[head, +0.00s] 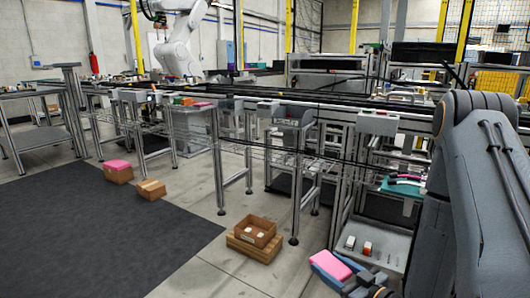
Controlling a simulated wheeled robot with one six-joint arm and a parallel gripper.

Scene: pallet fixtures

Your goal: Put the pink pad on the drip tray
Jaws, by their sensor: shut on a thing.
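A pink pad (330,265) is at the bottom of the head view, right of centre. My gripper (338,274) is shut on it; the blue-grey parts beside and below the pad partly hide its edges. I cannot tell surely which thing is the drip tray. A flat light-grey tray-like surface (383,262) with small items on it lies low under the bench, just right of and behind the gripper. A teal tray (402,189) with a red-and-dark curved item sits higher on a shelf, partly behind my arm.
A wooden crate (232,243) stands on the floor left of my gripper. Two cardboard boxes (151,192) stand farther left, one with another pink item (118,164) on top. The bench frame's legs (293,240) stand behind. The dark floor mat (90,240) has clear room.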

